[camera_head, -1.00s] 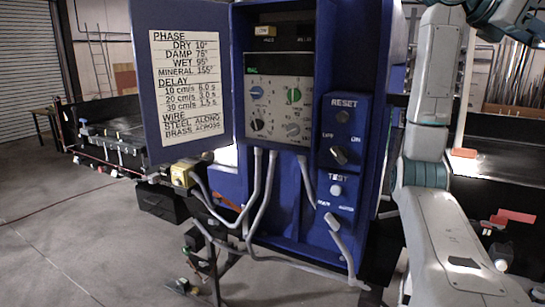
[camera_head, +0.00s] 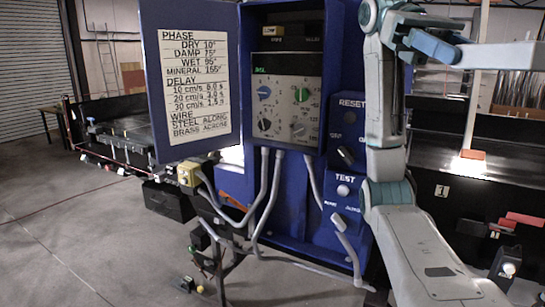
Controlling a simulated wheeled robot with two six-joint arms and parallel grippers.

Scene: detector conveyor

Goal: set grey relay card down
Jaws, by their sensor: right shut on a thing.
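My right gripper (camera_head: 440,47) is at the upper right, level with the top of the blue cabinet (camera_head: 283,200) and to its right. It is shut on a pale grey slab, the grey relay card (camera_head: 505,56), which runs out of the picture at the right edge. The card is in the air, clear of the cabinet. The grip itself is small and partly hidden by teal wrist parts. My left gripper is not in view.
The cabinet's open door (camera_head: 200,145) carries a settings chart. Inside is a knob panel (camera_head: 288,103); a RESET and TEST panel (camera_head: 346,190) is beside it. Grey cables hang in front. A dark conveyor (camera_head: 130,135) is left; a dark bench (camera_head: 470,195) is right.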

